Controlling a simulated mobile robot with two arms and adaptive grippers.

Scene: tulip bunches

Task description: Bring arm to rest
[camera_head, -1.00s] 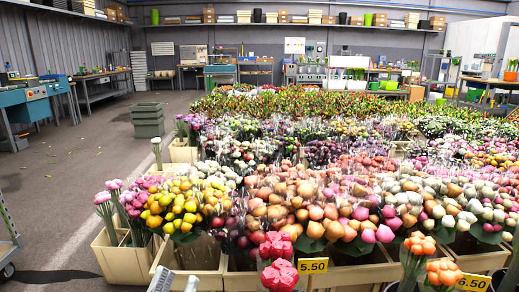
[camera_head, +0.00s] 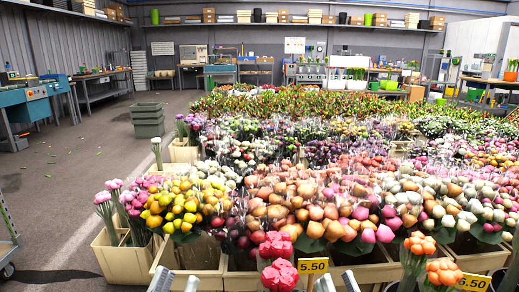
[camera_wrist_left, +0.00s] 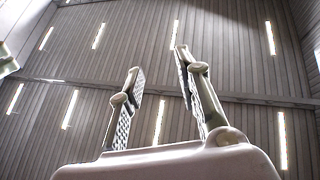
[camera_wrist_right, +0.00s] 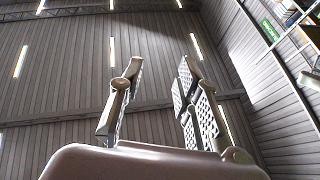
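My left gripper (camera_head: 176,283) shows at the bottom edge of the head view, in front of the crate of yellow tulips. In the left wrist view its two fingers (camera_wrist_left: 160,95) point up, spread apart with nothing between them. My right gripper (camera_head: 337,282) shows at the bottom edge of the head view, right of the red tulips (camera_head: 279,272). In the right wrist view its fingers (camera_wrist_right: 155,95) are also spread apart and empty, with only wall and ceiling behind them. Most of both arms is out of view.
Crates (camera_head: 122,262) packed with tulip bunches, such as yellow ones (camera_head: 180,208), fill the area ahead. Price signs (camera_head: 313,266) stand at the front. A metal cart (camera_head: 8,245) is at the left edge.

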